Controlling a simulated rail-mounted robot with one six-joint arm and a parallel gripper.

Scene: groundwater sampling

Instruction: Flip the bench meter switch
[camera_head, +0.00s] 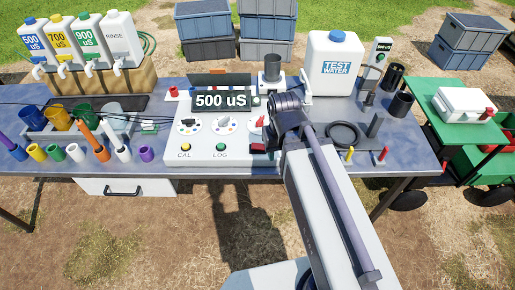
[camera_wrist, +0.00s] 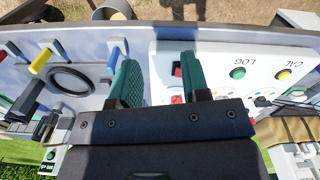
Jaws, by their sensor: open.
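The white bench meter (camera_head: 213,158) stands in the middle of the table, its display (camera_head: 221,101) reading "500 uS". Its panel carries dials, a yellow CAL button (camera_head: 184,147) and a green LOG button (camera_head: 221,147). A red and black switch (camera_head: 258,149) is at the panel's right front, beside my arm. In the wrist view the meter (camera_wrist: 215,60) is upside down. My gripper (camera_wrist: 160,62) is open, with two green fingers apart over the meter's edge. The red of the switch (camera_wrist: 177,70) shows just beside one finger, partly hidden; I cannot tell whether they touch.
A white test water jug (camera_head: 334,72) stands behind my arm. Dark cylinders (camera_head: 401,104) and a black ring (camera_head: 344,135) are to the right. Bottles (camera_head: 121,44) and coloured cups (camera_head: 57,118) fill the left. A green cart (camera_head: 450,105) stands beyond the table's right end.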

